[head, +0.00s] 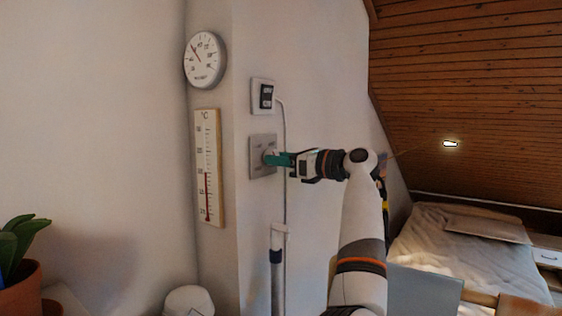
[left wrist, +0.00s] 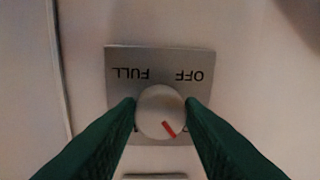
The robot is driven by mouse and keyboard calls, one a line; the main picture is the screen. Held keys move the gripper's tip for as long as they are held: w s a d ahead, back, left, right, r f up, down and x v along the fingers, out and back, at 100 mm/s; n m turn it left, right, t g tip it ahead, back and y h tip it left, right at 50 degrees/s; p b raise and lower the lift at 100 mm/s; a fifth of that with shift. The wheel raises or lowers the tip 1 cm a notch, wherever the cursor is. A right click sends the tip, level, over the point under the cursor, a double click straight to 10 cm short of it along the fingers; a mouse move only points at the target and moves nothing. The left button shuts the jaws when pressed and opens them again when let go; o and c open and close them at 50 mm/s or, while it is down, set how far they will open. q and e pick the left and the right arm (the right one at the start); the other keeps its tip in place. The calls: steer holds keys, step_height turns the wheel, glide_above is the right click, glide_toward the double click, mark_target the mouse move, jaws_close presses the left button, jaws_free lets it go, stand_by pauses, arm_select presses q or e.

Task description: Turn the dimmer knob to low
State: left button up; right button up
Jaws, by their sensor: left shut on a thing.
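The dimmer is a grey wall plate (head: 258,143) with a round pale knob, left of centre in the head view. In the left wrist view the knob (left wrist: 154,101) sits on the plate (left wrist: 160,60), whose words FULL and OFF appear upside down along its top edge. The knob's red mark points to the lower right, away from both words. My left gripper (head: 272,158) reaches the plate, and its green fingers (left wrist: 160,112) are shut on the knob from both sides. The fingers hide the plate's lower labels. My right gripper is not in view.
A small panel (head: 265,96) with a dark insert is above the dimmer, with a white cable (head: 284,180) running down the wall. A round gauge (head: 205,60) and a thermometer (head: 207,170) hang to the left. A bed (head: 440,240) is at right.

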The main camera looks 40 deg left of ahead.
arm_select(q)
steer(key=shift+f+n, duration=0.25)
steer(key=shift+n, duration=0.45)
steer(key=o, duration=1)
steer(key=shift+r, duration=0.1)
steer(key=d, duration=0.4)
steer(key=w+d+b, duration=0.1)
steer(key=d, duration=0.3)
steer(key=w+d+b, duration=0.1)
steer(key=d, duration=0.3)
steer(key=shift+r, duration=0.1)
